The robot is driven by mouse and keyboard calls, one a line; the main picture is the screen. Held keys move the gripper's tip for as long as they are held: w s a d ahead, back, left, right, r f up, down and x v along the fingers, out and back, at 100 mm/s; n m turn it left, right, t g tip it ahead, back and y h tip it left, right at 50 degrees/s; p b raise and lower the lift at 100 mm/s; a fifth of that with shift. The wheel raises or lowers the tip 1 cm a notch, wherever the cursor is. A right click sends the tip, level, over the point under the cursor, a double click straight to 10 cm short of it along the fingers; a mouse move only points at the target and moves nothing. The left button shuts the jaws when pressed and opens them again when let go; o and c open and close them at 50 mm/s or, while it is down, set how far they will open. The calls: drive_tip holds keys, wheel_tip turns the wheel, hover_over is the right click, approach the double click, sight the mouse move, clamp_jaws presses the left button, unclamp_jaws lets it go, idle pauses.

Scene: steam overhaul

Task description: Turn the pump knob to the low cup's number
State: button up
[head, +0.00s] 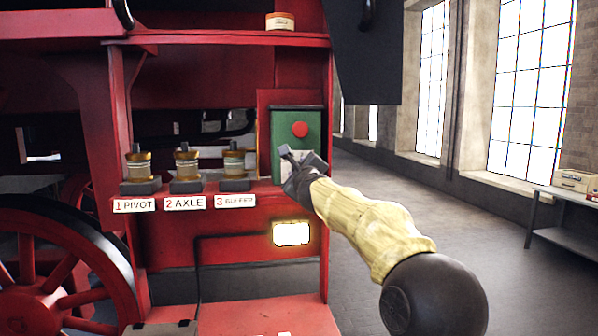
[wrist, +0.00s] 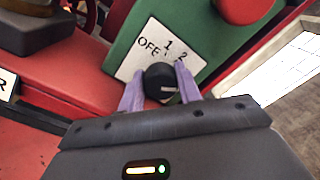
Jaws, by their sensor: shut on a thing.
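The pump is a green box (head: 284,122) with a red round button (head: 299,129) on a red frame. Its black knob (wrist: 160,83) sits on a pale dial plate (wrist: 140,55) marked "OFF", 1 and 2; any further marks are hidden. My gripper (head: 300,158) is at the plate, its two purple fingers (wrist: 160,92) shut on the knob from both sides. A small white mark shows on the knob; I cannot tell which number it points to. Cup 1 "PIVOT" (head: 139,164), cup 2 "AXLE" (head: 187,162) and cup 3 (head: 234,161) stand left of the pump; their levels are too small to compare.
A red ledge (head: 262,188) runs under the cups and pump. A lit panel (head: 291,233) is below it. A small tin (head: 280,21) sits on the upper shelf. A red wheel (head: 60,270) is at left. Open floor and a grey table (head: 568,206) lie right.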

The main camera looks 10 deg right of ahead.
drive_tip(key=shift+d+f, duration=0.1)
drive_tip(key=o, duration=1)
drive_tip(key=shift+c, duration=0.2)
drive_tip(key=shift+s, duration=0.1)
drive_tip(key=shift+s, duration=0.2)
drive_tip(key=s+b, duration=0.7)
drive_tip(key=s, duration=0.9)
drive_tip(key=shift+s+f, duration=0.25)
drive_tip(key=shift+s, duration=0.15)
